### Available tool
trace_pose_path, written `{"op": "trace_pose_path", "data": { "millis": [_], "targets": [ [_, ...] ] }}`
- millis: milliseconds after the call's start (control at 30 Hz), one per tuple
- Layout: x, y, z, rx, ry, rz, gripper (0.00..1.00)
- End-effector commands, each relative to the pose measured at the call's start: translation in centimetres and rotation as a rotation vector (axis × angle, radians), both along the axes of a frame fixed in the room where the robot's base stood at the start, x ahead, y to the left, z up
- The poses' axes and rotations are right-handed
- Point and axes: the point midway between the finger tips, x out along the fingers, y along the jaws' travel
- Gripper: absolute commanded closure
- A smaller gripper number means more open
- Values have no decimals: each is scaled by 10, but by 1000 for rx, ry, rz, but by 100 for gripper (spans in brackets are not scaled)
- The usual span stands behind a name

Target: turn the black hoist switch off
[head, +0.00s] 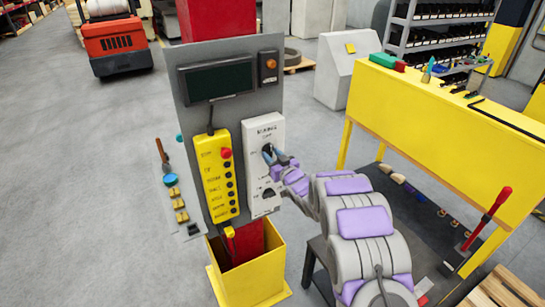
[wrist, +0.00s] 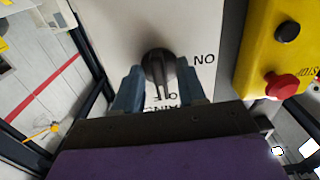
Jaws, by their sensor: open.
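Two black rotary switches sit on a white control box (head: 264,130), an upper one (head: 267,149) and a lower one (head: 268,193). Their small labels are too blurred for me to tell which is the hoist switch. My gripper (head: 271,156) is at the upper switch and partly covers it. In the wrist view my gripper (wrist: 161,88) is open, with one blue-grey finger on each side of a black knob (wrist: 158,68). The knob lies between the fingers; contact is unclear. Upside-down "ON" lettering is beside it, with partly hidden lettering below it.
A yellow button box (head: 219,180) with a red button is mounted left of the white box on a grey panel (head: 188,115). A yellow bin (head: 228,292) stands below. A yellow workbench (head: 440,105) stands at right. The floor at left is open.

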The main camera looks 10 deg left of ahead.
Motion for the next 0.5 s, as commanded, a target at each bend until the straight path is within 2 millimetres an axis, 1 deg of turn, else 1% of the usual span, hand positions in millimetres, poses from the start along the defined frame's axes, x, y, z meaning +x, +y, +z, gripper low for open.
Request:
{"op": "trace_pose_path", "data": {
  "millis": [267,367,500],
  "targets": [
    [-3,-3,1,1,-1,0,60],
    [-10,-8,2,1,-4,0,60],
    [-26,-19,0,-1,-1,-2,60]
  ]
}}
